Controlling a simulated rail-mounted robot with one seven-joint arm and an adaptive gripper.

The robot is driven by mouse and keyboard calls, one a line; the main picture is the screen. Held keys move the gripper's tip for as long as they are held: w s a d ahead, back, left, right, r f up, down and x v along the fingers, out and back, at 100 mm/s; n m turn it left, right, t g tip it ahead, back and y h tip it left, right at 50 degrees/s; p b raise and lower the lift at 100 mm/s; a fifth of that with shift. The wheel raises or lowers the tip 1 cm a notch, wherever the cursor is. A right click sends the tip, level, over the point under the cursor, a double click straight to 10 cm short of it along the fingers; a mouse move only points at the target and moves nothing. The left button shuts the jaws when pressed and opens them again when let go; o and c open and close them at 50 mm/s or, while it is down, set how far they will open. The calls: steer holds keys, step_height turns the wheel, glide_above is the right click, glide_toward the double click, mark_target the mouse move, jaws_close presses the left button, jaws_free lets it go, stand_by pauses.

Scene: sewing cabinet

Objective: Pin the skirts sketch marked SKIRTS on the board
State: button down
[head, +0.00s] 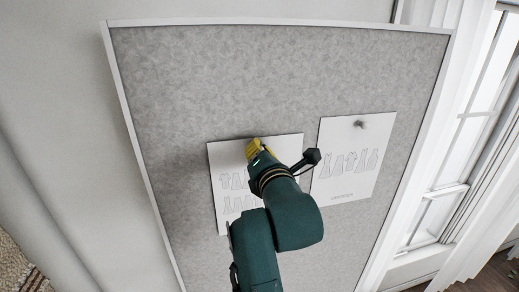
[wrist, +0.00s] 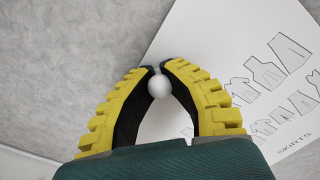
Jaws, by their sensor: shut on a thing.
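The skirts sketch (head: 232,188) is a white sheet with rows of garment outlines, lying against the grey board (head: 240,80) left of another sheet. In the wrist view the sketch (wrist: 225,40) reads SKIRTS and sits tilted. My gripper (head: 252,147) is at the sketch's top edge. In the wrist view my gripper's (wrist: 158,72) yellow and black fingers are closed around a pin with a round white head (wrist: 159,87), at the sheet's upper edge. The pin's point is hidden, so I cannot tell whether it is in the board. My arm covers part of the sketch.
A second white sheet (head: 354,160) with garment outlines hangs on the board to the right, with a grey pin (head: 360,124) near its top. The board has a white frame (head: 280,21). A window (head: 455,170) is at the right. The board's upper part is clear.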

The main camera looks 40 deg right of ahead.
steer(key=shift+w, duration=0.15)
steer(key=c, duration=1.1)
jaws_free()
steer(key=shift+d, duration=0.1)
steer(key=v, duration=1.2)
